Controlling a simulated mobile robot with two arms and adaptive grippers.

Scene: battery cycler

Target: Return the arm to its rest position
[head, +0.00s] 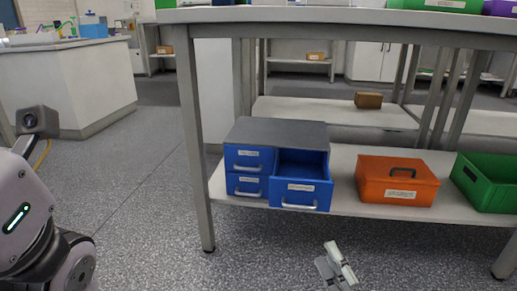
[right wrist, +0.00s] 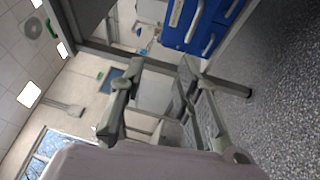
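My right gripper (head: 336,264) shows at the bottom of the head view, low in front of the shelf and apart from the drawers. In the right wrist view, its two fingers (right wrist: 162,66) stand apart with nothing between them, so it is open and empty. Part of my left arm (head: 35,225) shows at the left edge of the head view, but its gripper is out of view.
A blue drawer cabinet (head: 277,133) on the lower shelf has its right drawer (head: 301,192) pulled out. An orange box (head: 397,172) and a green bin (head: 487,186) stand to its right. A table leg (head: 193,150) rises left of the cabinet. Open floor (head: 150,220) lies left.

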